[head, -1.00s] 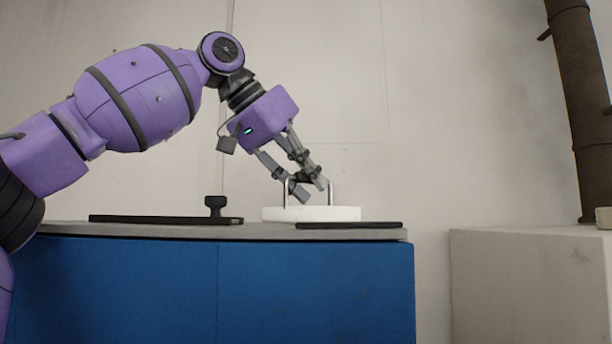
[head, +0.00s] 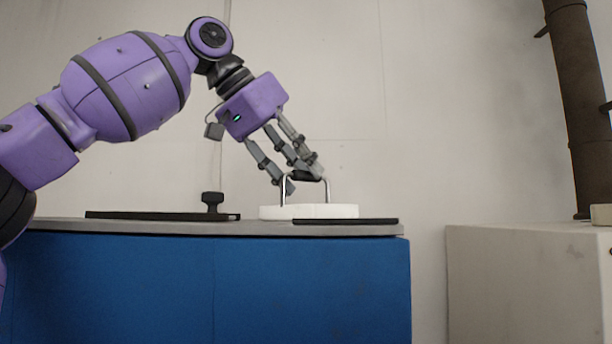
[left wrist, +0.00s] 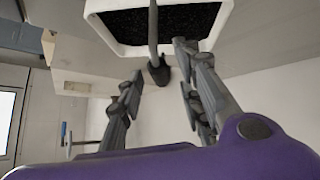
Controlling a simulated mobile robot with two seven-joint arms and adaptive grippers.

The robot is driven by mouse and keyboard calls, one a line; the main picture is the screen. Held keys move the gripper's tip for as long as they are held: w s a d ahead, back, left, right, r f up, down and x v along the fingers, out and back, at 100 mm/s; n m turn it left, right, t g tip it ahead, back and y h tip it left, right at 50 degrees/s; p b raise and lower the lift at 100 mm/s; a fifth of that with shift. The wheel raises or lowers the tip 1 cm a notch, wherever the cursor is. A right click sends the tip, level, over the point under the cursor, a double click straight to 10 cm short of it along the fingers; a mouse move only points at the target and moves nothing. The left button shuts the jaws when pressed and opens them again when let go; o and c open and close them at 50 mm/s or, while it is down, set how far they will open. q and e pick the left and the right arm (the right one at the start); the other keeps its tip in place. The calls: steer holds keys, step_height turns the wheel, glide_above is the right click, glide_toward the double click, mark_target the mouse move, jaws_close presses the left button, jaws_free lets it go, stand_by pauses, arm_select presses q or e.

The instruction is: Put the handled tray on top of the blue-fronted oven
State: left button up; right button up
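The handled tray (head: 310,211) is a low white tray with metal handle posts and a dark grip piece. It stands flat on the grey top of a blue-fronted unit (head: 310,285); I cannot tell from its visible part whether this is the oven. In the left wrist view the white-rimmed tray (left wrist: 218,38) shows a dark speckled inside, with the handle rising toward the camera. My left gripper (head: 303,179) is at the handle from above, fingers apart. The left wrist view shows its fingertips (left wrist: 158,66) spread, with the dark handle end between them. My right gripper is not visible.
A flat black piece with an upright knob (head: 212,203) lies left of the tray. A thin black slab (head: 345,221) lies at the unit's front edge. A pale block (head: 520,280) stands right, across a gap, with a dark brown pipe (head: 580,110) behind.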

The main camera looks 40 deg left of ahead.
arm_select(q)
steer(key=v, duration=1)
stand_by(0.3)
